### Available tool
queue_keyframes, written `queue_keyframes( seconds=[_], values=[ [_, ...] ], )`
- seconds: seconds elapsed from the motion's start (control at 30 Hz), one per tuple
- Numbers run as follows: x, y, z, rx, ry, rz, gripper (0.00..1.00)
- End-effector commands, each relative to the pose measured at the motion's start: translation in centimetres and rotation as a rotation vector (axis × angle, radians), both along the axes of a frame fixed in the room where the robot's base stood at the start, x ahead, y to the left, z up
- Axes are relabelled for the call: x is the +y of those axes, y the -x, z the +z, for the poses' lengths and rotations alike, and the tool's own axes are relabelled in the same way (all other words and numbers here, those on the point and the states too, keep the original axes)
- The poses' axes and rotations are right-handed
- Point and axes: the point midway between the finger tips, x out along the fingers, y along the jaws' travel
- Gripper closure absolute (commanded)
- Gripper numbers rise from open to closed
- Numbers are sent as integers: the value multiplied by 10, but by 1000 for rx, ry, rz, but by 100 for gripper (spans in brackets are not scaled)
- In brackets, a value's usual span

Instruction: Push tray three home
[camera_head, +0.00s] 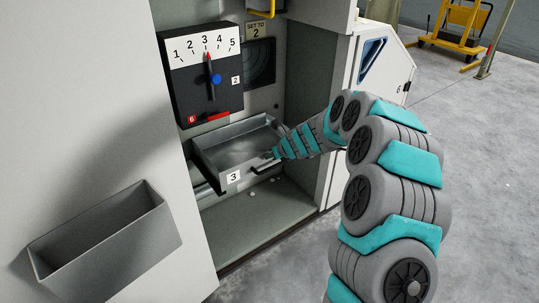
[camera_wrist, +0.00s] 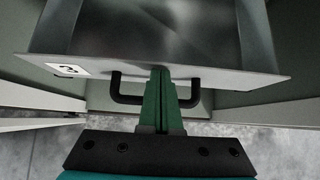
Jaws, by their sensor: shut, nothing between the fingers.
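Tray three (camera_head: 240,146) is a grey metal drawer standing out of the machine bay, with a white "3" label and a dark bar handle (camera_head: 262,169) on its front. My gripper (camera_head: 272,156) is at the tray's front, by the handle. In the wrist view the tray (camera_wrist: 215,65) fills the top, and its black handle (camera_wrist: 127,99) spans behind my green fingers. My gripper (camera_wrist: 160,72) is shut and empty, its tips at the tray's front edge near the handle's middle. I cannot tell whether they touch it.
A black dial box (camera_head: 196,84) with a pointer near 3 hangs above the tray. A "SET TO 2" sign (camera_head: 256,29) is behind it. An open grey bin (camera_head: 105,240) is on the left panel. The bay floor (camera_head: 250,220) below is mostly clear.

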Motion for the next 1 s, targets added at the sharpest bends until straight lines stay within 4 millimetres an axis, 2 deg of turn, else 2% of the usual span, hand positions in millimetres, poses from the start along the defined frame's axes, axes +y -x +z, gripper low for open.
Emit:
queue_keyframes(
  seconds=[0.17, 0.57, 0.73, 1.0],
  values=[
    [-22, 19, 2, 2, -6, -4, 100],
    [-52, 61, 54, -2, 0, -3, 100],
    [-59, 72, 69, -4, -2, -1, 100],
    [-59, 80, 75, -6, 8, 20, 100]
  ],
)
